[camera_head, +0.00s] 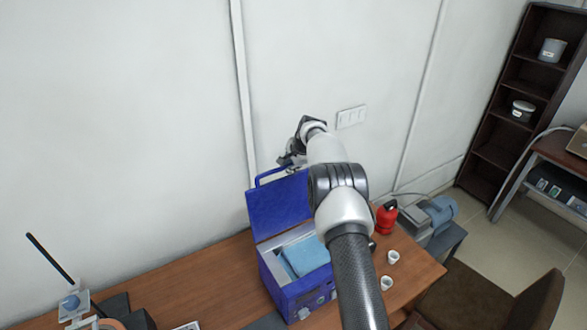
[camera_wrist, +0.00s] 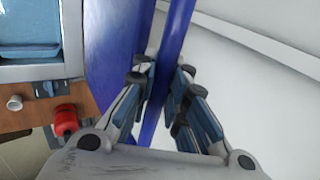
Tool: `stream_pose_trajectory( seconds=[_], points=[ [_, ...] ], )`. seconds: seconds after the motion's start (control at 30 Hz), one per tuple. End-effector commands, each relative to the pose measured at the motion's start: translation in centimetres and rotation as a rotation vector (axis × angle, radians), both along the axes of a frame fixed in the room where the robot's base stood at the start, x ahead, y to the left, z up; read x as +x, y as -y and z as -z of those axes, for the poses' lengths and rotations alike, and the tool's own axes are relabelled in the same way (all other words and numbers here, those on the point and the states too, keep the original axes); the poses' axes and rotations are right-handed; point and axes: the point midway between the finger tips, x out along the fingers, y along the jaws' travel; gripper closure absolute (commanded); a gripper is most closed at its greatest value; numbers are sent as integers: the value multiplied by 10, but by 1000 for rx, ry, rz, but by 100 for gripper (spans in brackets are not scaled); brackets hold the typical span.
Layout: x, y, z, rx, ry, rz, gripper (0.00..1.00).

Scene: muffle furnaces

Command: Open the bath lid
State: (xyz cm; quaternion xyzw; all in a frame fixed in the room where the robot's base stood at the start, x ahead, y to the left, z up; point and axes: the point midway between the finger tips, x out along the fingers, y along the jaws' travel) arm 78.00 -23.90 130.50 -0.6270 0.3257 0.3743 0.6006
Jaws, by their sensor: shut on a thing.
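The blue bath (camera_head: 274,283) stands on the wooden table with its lid (camera_head: 275,212) raised roughly upright at its back edge. The opening shows light-blue content (camera_head: 308,256) inside a pale rim. The lid's blue handle (camera_head: 258,181) sticks up from its top edge. My gripper (camera_head: 290,160) is at the right part of this handle, near the wall. In the wrist view my gripper (camera_wrist: 162,80) has its fingers on both sides of the blue handle bar (camera_wrist: 172,45), shut on it. The lid panel (camera_wrist: 115,50) shows just left of the bar. The exact finger contact is partly hidden.
A red container (camera_head: 386,218), two small white cups (camera_head: 393,257) and a blue-grey motor device (camera_head: 438,212) stand right of the bath. The wall (camera_head: 150,110) is close behind the lid. A stand with a dark rod (camera_head: 50,258) is at far left. A brown chair (camera_head: 535,305) is at right.

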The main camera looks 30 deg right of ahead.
Motion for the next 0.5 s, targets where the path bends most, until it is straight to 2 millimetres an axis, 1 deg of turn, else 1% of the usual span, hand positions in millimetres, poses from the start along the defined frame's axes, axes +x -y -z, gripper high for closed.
stream_pose_trajectory(
  seconds=[0.03, 0.5],
  points=[
    [5, 0, -6, -4, 12, 1, 100],
    [9, -1, -7, -5, 15, 0, 100]
  ],
)
